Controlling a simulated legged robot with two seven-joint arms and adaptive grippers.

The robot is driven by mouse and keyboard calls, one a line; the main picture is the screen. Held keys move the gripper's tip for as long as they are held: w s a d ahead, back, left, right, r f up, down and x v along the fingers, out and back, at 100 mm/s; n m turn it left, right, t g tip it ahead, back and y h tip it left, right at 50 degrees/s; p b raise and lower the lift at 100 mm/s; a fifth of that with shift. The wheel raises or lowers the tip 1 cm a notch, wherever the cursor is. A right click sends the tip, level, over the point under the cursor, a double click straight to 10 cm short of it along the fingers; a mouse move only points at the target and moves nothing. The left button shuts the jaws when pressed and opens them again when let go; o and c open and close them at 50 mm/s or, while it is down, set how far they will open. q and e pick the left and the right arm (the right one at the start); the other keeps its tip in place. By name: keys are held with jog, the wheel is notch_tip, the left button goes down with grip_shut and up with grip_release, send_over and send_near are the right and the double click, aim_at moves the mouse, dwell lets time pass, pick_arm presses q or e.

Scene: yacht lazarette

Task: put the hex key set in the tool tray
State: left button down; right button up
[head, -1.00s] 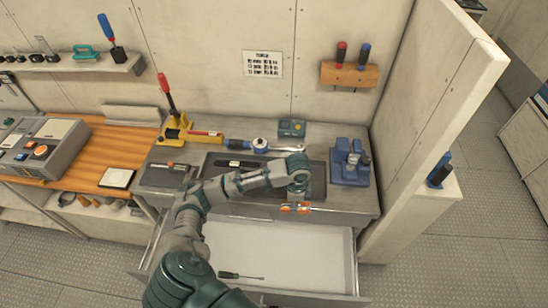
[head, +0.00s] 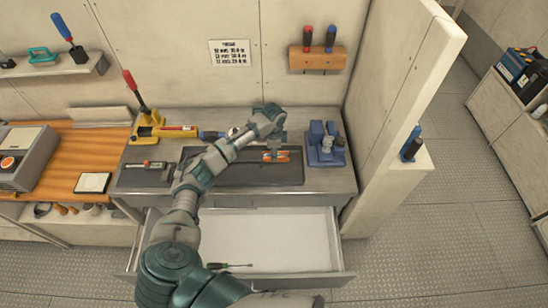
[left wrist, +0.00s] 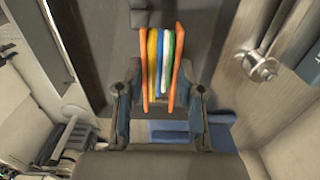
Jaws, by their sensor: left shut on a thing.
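The hex key set (head: 276,156), orange in the head view, is held in my left gripper (head: 275,141). In the left wrist view it shows orange outer sides with yellow, blue, white and green keys (left wrist: 163,60) between the two fingers (left wrist: 160,88). The dark tool tray (head: 245,178) lies on the grey counter. The set appears over the tray's right part; whether it touches the tray floor I cannot tell. My left forearm hides part of the tray's left side. My right gripper is not in view.
A blue tool block (head: 326,150) stands just right of the tray. A caliper-like tool (head: 143,166) lies on a dark mat at left; a yellow tool (head: 165,130) stands behind. An open drawer (head: 285,235) below holds a screwdriver (head: 228,265).

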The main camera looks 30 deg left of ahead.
pick_arm(q)
notch_tip(320, 180, down, 3)
jog(key=shift+r, duration=0.2)
jog(key=shift+w+f, duration=0.1)
jog(key=shift+f, duration=0.2)
jog(key=c, duration=0.7)
grip_release()
jog(key=shift+r, duration=0.1)
notch_tip(320, 180, up, 12)
jog(key=shift+b, duration=0.35)
